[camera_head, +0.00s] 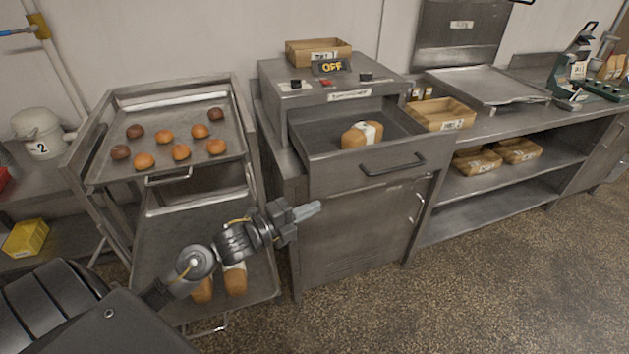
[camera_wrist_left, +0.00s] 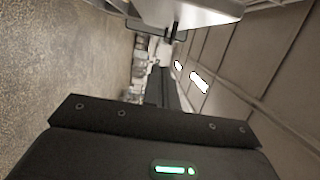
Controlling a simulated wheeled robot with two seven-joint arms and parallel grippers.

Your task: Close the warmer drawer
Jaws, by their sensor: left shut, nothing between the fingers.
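The warmer (camera_head: 292,87) is a grey metal cabinet with an "OFF" sign on top. Its drawer (camera_head: 330,170) is pulled out toward me and stands open. A loaf with a white paper band (camera_head: 361,135) lies inside it. The drawer's bar handle (camera_head: 393,165) is on the front face. My left gripper (camera_head: 308,211) is shut and empty, in front of the warmer, below and left of the handle and apart from it in the picture. My right gripper is not in view. The left wrist view does not show the drawer clearly.
A rack at the left holds a tray (camera_head: 107,176) of several buns and lower trays with loaves, close to my left arm. A counter (camera_head: 487,118) with a wooden box (camera_head: 440,115) runs right of the warmer. The floor (camera_head: 480,290) in front is clear.

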